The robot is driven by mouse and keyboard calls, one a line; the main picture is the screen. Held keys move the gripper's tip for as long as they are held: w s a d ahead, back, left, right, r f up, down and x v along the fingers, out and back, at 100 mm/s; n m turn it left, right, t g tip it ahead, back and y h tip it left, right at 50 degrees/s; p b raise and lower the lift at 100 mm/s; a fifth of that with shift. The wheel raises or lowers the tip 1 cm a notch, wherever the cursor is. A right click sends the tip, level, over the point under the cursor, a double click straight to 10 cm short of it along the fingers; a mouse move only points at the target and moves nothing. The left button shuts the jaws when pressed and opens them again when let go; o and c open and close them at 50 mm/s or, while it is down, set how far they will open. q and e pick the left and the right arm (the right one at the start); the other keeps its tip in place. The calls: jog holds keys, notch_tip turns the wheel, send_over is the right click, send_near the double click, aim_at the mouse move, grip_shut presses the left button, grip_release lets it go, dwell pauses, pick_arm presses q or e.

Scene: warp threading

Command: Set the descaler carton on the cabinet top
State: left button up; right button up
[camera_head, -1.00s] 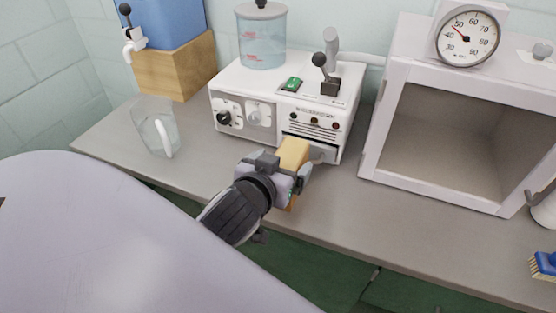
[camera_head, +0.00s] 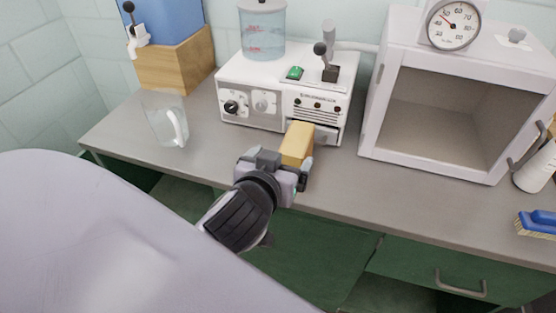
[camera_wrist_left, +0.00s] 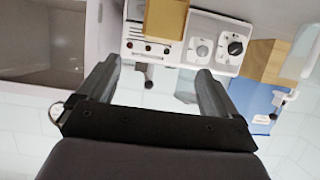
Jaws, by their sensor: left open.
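The descaler carton, a plain yellow-tan box (camera_head: 298,140), stands in front of the white machine, its lower end hidden behind my gripper. My left gripper (camera_head: 285,168) is open just on the near side of the carton. In the left wrist view, the carton (camera_wrist_left: 165,18) is at the top edge, beyond and between the two spread fingers (camera_wrist_left: 158,70), with nothing between the fingertips. The white cabinet (camera_head: 368,145) with an open front is at the right; its top (camera_head: 492,48) carries a dial gauge. My right gripper is not in view.
The white machine (camera_head: 262,76) has a lever and a clear tank on top. A glass jug (camera_head: 163,120) stands left on the grey counter (camera_head: 340,188). A blue brush (camera_head: 538,222) lies far right.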

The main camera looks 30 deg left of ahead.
pick_arm(q)
notch_tip(320, 180, up, 4)
jog(key=a+n+t+y, duration=0.3)
jog(key=t, duration=0.3)
jog(key=s+d+f+m+g+h, duration=0.1)
jog(key=s+d+f+m+h, duration=0.2)
jog(key=d+f+m+h, duration=0.8)
jog(key=s+a+f+n+g+y, duration=0.1)
jog(key=s+f+g, duration=0.3)
jog(key=f, duration=0.4)
jog(key=s+a+f+n+g+y, duration=0.1)
jog(key=s+a+f+g, duration=0.2)
jog(key=f, duration=0.6)
jog(key=shift+s+a+n+g, duration=0.3)
jog(key=shift+s+a+g, duration=0.1)
jog(key=shift+s+a, duration=0.3)
jog(key=shift+s+d+f, duration=0.1)
